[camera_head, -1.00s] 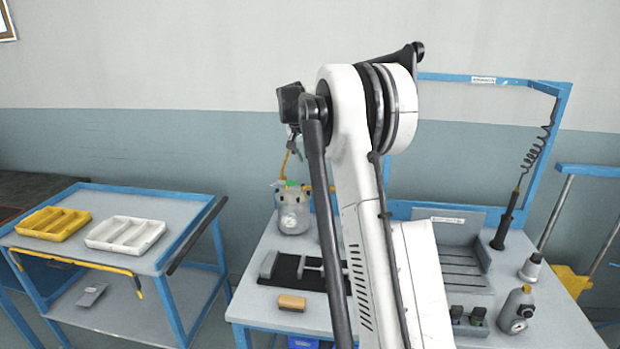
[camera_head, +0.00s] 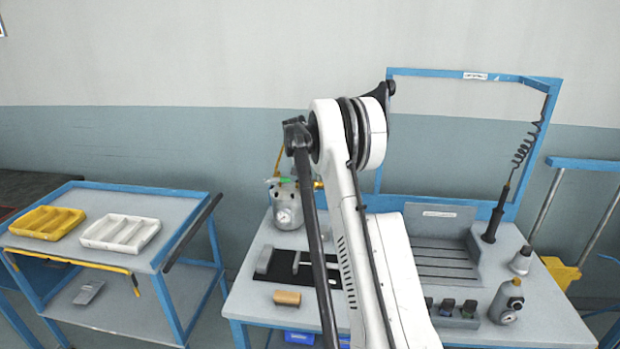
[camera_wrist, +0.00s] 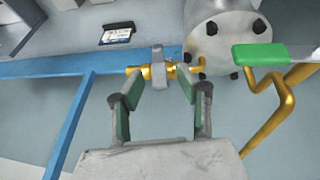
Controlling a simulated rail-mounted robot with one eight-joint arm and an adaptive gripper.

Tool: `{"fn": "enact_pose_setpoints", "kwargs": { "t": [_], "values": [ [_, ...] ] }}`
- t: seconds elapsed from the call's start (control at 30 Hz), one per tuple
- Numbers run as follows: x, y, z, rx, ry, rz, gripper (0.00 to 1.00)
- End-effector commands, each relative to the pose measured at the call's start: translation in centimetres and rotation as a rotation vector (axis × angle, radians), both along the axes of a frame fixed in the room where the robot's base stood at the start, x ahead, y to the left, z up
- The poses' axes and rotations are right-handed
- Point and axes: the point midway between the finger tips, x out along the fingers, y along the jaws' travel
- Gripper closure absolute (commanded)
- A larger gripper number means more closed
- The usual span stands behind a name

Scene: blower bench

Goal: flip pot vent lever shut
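The metal pot (camera_head: 287,212) stands at the bench's back left, with a gauge on its front and brass and green fittings on top. In the wrist view the pot (camera_wrist: 222,38) is at the upper right. A brass valve (camera_wrist: 134,71) with a grey lever (camera_wrist: 158,74) sticks out from its side. A flat green handle (camera_wrist: 258,54) sits on a bent brass pipe to the right. I cannot tell for certain which is the vent lever. My gripper (camera_wrist: 158,90) is open and empty, the grey lever lying between and just beyond its fingertips. The head view hides my gripper.
The blue-edged bench (camera_head: 250,300) carries a tan block (camera_head: 287,298), a black mat and a grey bottle (camera_head: 507,302). A cart at left holds a yellow tray (camera_head: 22,221) and a white tray (camera_head: 86,238). The bent brass pipe (camera_wrist: 283,103) runs close to my gripper's right.

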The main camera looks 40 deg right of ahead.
Motion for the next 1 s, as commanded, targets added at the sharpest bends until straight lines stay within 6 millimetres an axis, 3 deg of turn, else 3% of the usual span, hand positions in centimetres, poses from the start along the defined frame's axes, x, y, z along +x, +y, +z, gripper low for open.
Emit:
{"fn": "enact_pose_setpoints", "kwargs": {
  "t": [0.4, 0.7, 1.0],
  "values": [
    [0.13, -0.35, -0.87, 0.0, 0.0, 0.0, 0.66],
    [0.12, -0.33, -0.84, 0.0, 0.0, 0.001, 1.0],
    [-0.25, -0.67, -1.09, 0.042, -0.047, -0.001, 1.0]
  ]
}}
